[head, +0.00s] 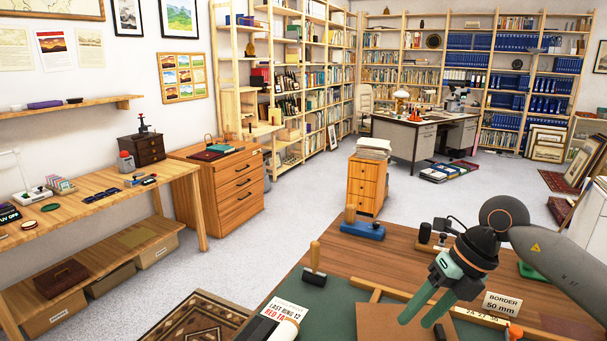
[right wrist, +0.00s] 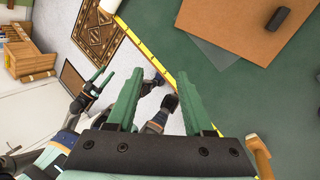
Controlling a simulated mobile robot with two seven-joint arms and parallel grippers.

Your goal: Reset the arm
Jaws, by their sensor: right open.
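My right gripper (head: 416,318) is in the head view, over the wooden worktable (head: 390,258), with its green fingers pointing down and apart. The right wrist view shows the same two fingers (right wrist: 157,72) spread, with nothing between them. My right arm comes in from the right edge of the head view. My left gripper (right wrist: 98,84) shows small at the left of the right wrist view, off the table's edge; its jaw opening is unclear. It is outside the head view.
The worktable carries a green mat (head: 325,305), a brown board (head: 375,322), a wooden-handled roller (head: 314,265), a blue-based tool (head: 362,228) and a "BORDER 50 mm" sign (head: 501,305). A drawer cabinet (head: 367,185) stands behind it. Open floor (head: 275,230) lies left.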

